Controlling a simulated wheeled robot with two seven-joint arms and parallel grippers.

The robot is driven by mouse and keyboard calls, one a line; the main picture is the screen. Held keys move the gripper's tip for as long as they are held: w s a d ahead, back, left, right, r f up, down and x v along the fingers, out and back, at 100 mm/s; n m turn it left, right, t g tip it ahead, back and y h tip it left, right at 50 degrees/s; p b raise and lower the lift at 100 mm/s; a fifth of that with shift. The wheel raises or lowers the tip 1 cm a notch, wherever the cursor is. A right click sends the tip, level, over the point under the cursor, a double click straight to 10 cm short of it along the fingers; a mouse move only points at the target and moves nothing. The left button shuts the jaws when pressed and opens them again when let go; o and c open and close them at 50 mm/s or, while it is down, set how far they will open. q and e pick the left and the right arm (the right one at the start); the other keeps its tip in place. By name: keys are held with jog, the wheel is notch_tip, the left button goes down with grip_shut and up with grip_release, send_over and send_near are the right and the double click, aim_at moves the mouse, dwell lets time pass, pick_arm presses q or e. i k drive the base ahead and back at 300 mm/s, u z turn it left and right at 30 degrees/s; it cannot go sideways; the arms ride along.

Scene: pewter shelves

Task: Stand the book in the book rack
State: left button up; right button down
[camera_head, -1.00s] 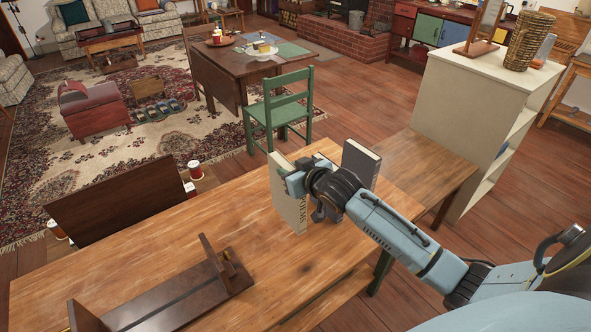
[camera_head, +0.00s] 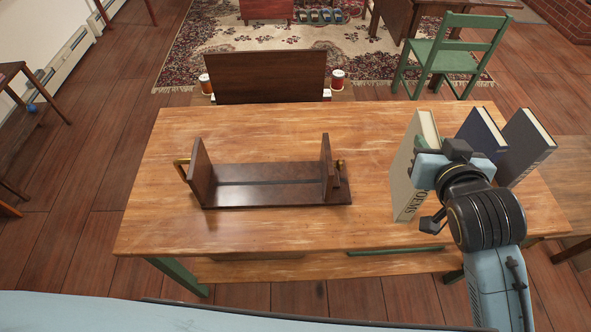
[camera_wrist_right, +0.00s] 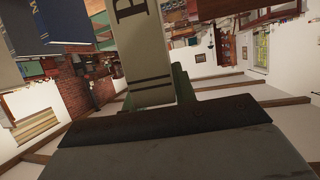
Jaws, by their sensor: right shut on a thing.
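The book rack (camera_head: 265,195) is dark wood with two upright ends and stands on the left half of the wooden table. A cream book with "POEMS" on its spine (camera_head: 404,178) is upright at the table's right part. My right gripper (camera_head: 432,172) is shut on this book from the right side. In the right wrist view the book's pale spine (camera_wrist_right: 146,55) rises from between the jaws. I cannot tell whether its lower edge touches the table. My left gripper is not in view.
A dark blue book (camera_head: 480,135) and a grey book (camera_head: 527,145) stand to the right of my gripper. The table (camera_head: 300,235) is clear between rack and cream book.

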aim_at(240, 183)
jog(key=z, duration=2.45)
jog(key=k, duration=1.75)
jog(key=u, duration=2)
jog(key=i, duration=0.5)
jog(key=u, duration=0.05)
